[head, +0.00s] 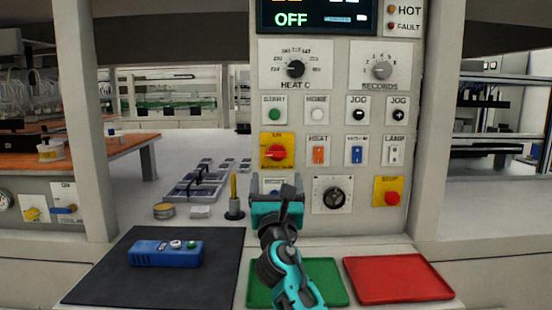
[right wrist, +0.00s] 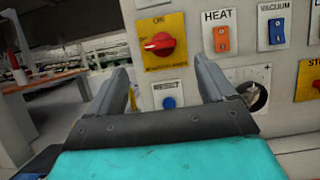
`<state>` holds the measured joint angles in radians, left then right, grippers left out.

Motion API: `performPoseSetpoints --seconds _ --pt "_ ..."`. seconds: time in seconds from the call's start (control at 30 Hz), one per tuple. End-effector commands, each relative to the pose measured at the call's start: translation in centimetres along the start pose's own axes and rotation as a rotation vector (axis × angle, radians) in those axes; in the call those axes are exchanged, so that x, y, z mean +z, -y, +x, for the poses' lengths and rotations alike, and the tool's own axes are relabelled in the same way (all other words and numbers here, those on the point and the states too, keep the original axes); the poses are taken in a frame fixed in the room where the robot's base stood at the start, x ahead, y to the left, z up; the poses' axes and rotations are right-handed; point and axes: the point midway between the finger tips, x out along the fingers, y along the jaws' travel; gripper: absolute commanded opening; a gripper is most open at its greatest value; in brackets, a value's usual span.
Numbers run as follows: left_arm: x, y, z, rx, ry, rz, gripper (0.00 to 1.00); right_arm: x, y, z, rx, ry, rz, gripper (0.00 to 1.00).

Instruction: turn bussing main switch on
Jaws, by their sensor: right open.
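The main switch is a red rotary knob (head: 277,153) on a yellow plate, at the left of the control panel. In the right wrist view the knob (right wrist: 160,44) lies roughly sideways below the word ON; the small print under it is unreadable. My right gripper (head: 277,184) is open and empty, just below the yellow plate in the head view. In the right wrist view its fingers (right wrist: 163,72) point at the panel, with the knob above and between them, apart from it. My left gripper is not in view.
Orange HEAT (head: 318,154) and blue vacuum (head: 357,154) switches sit right of the knob. A blue button (right wrist: 169,103) is below it. A yellow-plated red stop button (head: 392,198) is lower right. The display (head: 310,18) reads OFF. A blue device (head: 166,254) lies on the dark mat.

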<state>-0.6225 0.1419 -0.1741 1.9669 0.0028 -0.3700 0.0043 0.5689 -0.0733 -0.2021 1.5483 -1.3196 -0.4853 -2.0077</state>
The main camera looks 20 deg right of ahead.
Motion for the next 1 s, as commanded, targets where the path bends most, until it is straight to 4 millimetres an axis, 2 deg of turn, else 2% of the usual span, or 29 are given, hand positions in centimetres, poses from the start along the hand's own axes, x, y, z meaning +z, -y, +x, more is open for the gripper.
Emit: performPoseSetpoints --seconds 0.2,0.5,0.7,1.0 --pt "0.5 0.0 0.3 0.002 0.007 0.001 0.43 0.0 0.0 4.2 -0.002 0.001 0.001 0.83" --pt "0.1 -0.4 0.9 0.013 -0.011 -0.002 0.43 -0.1 0.0 8.2 0.000 0.000 0.001 0.83" --pt "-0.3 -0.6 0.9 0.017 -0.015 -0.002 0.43 -0.1 0.0 9.3 0.000 -0.001 0.001 0.83" --pt "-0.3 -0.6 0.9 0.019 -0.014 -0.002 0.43 -0.1 0.1 9.5 0.000 -0.001 0.002 0.83"
